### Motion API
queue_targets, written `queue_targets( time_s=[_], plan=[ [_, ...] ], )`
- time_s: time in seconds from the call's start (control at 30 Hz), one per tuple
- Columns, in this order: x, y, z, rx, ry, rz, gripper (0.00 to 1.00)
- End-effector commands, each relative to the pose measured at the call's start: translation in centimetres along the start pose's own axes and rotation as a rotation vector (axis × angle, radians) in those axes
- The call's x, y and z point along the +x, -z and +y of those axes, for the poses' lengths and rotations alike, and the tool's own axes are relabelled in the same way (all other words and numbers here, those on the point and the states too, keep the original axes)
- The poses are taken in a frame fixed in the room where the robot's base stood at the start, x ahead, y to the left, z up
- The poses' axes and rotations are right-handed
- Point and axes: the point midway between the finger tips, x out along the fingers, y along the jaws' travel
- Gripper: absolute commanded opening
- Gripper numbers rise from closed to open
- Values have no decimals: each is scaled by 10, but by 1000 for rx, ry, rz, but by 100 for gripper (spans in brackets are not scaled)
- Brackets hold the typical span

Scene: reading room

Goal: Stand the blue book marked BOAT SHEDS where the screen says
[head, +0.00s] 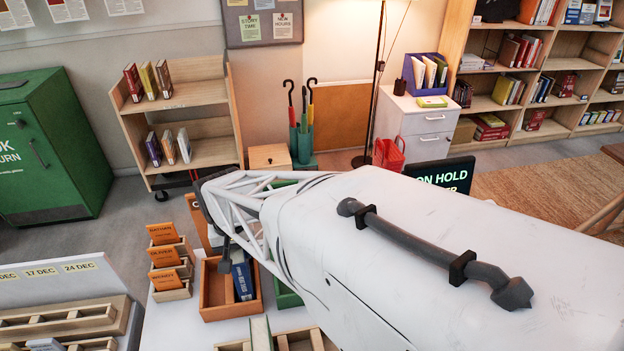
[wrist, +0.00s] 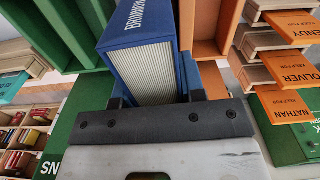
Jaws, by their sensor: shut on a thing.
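My gripper (wrist: 155,98) is shut on a blue book (wrist: 150,60), with a finger at each side and pale page edges facing the wrist camera. White spine lettering is cut off, so I cannot confirm it says BOAT SHEDS. In the head view a blue book (head: 242,281) shows at the orange tray (head: 211,294), below my gripper's dark end; I cannot tell if it touches the floor. The dark screen (head: 457,171) is mostly behind my arm; only "ON HOLD" and "ER" show. Wooden slots carry orange cards for Nathan (head: 162,233), Oliver (head: 164,256) and Wendy (head: 165,280).
A green tray (head: 289,298) adjoins the orange tray on the right. Wooden racks (head: 65,319) with date labels stand at left. Slotted wooden holders are at the front edge. A book trolley (head: 190,98) and green return cabinet (head: 50,150) stand behind. My arm hides much of the right.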

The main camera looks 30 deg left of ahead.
Motion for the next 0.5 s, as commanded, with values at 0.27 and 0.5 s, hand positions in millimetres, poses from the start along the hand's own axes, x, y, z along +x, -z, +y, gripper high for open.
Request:
queue_targets(
  time_s=[0.27, 0.5],
  plan=[
    [1, 0, 0, 0, 0, 1, 0],
    [1, 0, 0, 0, 0, 1, 48]
  ],
)
